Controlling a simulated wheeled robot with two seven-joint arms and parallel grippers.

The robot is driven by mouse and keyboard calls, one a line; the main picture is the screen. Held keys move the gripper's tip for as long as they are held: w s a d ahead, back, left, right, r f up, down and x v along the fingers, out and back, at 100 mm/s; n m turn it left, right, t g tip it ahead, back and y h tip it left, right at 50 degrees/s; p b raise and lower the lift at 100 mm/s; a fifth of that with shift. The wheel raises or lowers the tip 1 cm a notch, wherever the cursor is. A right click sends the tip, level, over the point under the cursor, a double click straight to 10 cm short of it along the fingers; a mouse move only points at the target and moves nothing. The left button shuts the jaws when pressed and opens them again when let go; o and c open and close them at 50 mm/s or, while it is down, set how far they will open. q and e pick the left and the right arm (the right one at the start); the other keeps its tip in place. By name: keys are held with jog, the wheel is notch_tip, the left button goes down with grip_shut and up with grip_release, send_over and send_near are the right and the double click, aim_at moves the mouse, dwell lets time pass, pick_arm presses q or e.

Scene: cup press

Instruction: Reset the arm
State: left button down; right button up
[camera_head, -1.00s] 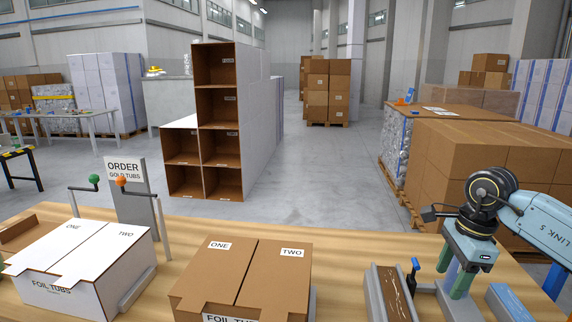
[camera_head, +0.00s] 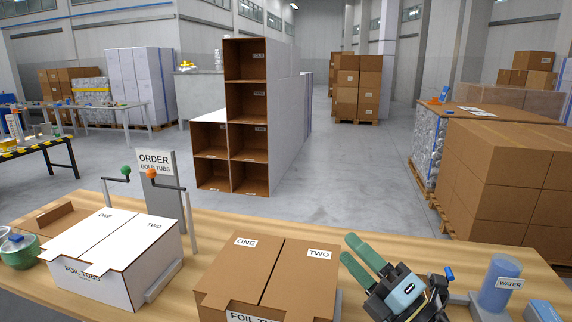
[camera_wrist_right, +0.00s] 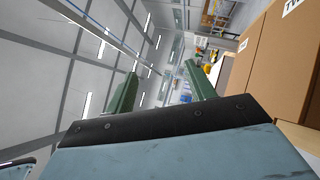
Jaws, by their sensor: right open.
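My right gripper (camera_head: 362,259) is at the lower right of the head view, just right of the brown box and over the near part of the table. Its two green fingers point up and to the left, apart and with nothing between them. In the right wrist view the open fingers (camera_wrist_right: 160,88) point up toward the far hall, and the side of the brown box shows at the right edge. My left gripper does not show.
A brown carton (camera_head: 270,272) marked ONE and TWO and a white carton (camera_head: 118,252) stand on the wooden table (camera_head: 215,225). An ORDER sign (camera_head: 157,185) stands behind. A blue WATER cylinder (camera_head: 500,283) is right of my gripper. A green bowl (camera_head: 20,252) is at far left.

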jog(key=s+d+f+m+g+h, duration=0.2)
jog(key=s+d+f+m+h, duration=0.25)
jog(key=f+m+h, duration=0.5)
jog(key=s+d+f+m+g+h, duration=0.25)
jog(key=d+f+m+h, duration=0.35)
jog(key=m, duration=0.6)
jog(key=s+f+m+g+y, duration=0.1)
jog(key=s+f+m+g, duration=0.25)
jog(key=s+f, duration=0.45)
jog(key=s+f+m+g+y, duration=0.15)
jog(key=s+f+g, duration=0.3)
jog(key=s, duration=0.65)
notch_tip(320, 180, down, 25)
jog(key=s+g, duration=0.2)
jog(key=s+d+f+g+h, duration=0.1)
jog(key=s+d+f, duration=0.3)
jog(key=s+f, duration=1)
jog(key=shift+s+d, duration=0.2)
jog(key=shift+s, duration=0.85)
